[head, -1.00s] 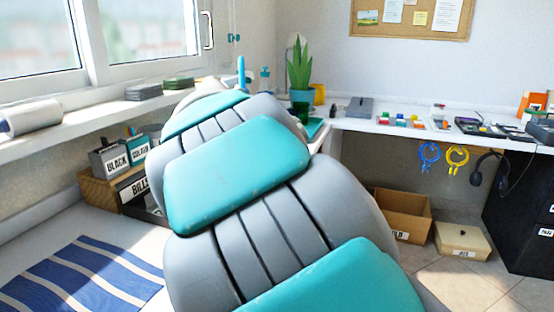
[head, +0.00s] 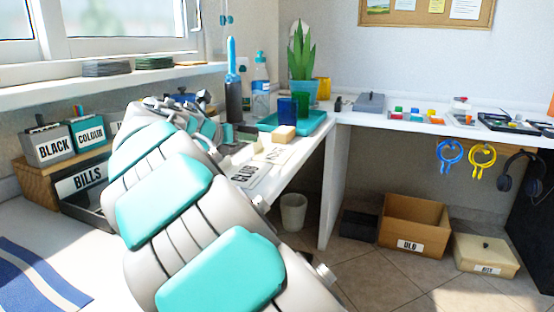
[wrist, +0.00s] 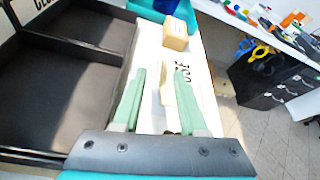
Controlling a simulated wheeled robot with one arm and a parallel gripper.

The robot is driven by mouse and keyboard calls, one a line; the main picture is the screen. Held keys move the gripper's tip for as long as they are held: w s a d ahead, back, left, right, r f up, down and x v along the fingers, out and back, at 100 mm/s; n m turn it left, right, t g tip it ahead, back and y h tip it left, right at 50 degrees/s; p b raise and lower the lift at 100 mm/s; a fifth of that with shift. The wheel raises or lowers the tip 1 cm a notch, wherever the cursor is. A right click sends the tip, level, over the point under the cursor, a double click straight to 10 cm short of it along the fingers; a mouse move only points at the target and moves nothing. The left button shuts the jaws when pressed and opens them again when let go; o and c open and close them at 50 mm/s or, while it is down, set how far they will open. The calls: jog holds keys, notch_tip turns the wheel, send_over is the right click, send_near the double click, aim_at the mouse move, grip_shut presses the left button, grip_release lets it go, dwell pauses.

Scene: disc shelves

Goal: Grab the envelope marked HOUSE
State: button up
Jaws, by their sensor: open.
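Two pale flat envelopes or cards lie on the white desk in the head view. The nearer one (head: 250,175) seems to read CLUB. The farther one (head: 277,154) has lettering too small to read surely. In the wrist view a pale lettered surface (wrist: 200,85) lies beyond and between my fingers, its word partly hidden, so I cannot confirm HOUSE. My gripper (wrist: 156,72) is open, its two green fingers apart, with no held thing visible. In the head view my arm reaches toward the desk's left part, and the fingers are hard to make out.
Dark compartments (wrist: 95,65) with raised walls lie left of my fingers in the wrist view. A bottle and plant stand behind.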

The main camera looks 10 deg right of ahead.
aim_at(273, 149)
jog(key=b+x, duration=0.1)
jog(key=x, duration=0.6)
jog(key=shift+w+d, duration=0.15)
jog(key=shift+w, duration=0.1)
grip_shut()
dwell(0.4)
